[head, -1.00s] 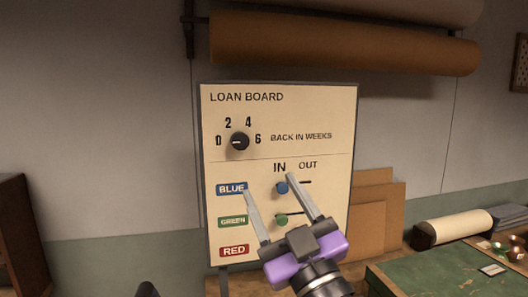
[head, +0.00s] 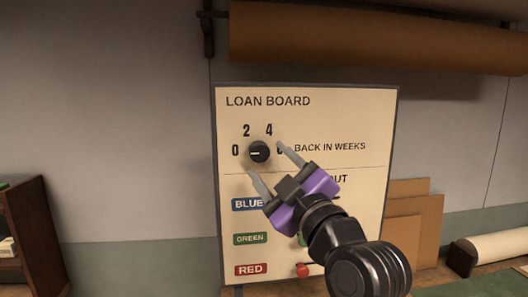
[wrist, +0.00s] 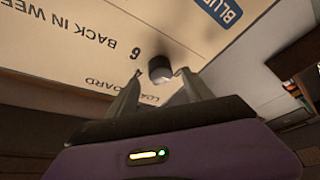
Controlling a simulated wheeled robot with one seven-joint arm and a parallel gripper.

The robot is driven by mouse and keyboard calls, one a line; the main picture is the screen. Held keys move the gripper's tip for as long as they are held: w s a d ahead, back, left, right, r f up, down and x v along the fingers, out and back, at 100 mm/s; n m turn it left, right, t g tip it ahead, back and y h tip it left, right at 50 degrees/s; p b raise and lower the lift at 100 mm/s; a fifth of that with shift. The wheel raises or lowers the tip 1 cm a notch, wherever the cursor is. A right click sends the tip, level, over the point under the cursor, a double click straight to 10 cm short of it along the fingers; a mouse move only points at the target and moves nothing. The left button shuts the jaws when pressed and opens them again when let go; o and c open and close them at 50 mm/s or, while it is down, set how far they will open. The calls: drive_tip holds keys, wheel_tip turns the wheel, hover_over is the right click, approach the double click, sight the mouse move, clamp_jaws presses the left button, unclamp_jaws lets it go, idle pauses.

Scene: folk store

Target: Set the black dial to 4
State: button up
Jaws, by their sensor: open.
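The black dial (head: 259,152) is on the upper part of the cream loan board (head: 310,112), with 0, 2, 4 and 6 marked around it. Its white mark points left, toward the 0. In the wrist view the dial (wrist: 160,68) shows just beyond my fingertips. My gripper (head: 265,158) is open and empty, its two fingers reaching toward the dial from the lower right. One fingertip is below the dial and the other to its right, partly over the 6. I cannot tell whether either finger touches the dial.
Blue, green (head: 250,239) and red (head: 251,270) labels run down the board's lower half. A red knob (head: 302,270) sits low there; my arm hides most of the other sliders. A dark shelf (head: 35,235) stands left, and cardboard sheets (head: 410,225) lean at right.

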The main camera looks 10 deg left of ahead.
sight(261, 155)
drive_tip(key=shift+p+x, duration=0.4)
drive_tip(key=shift+x, duration=1.5)
drive_tip(key=shift+a, duration=0.1)
clamp_jaws()
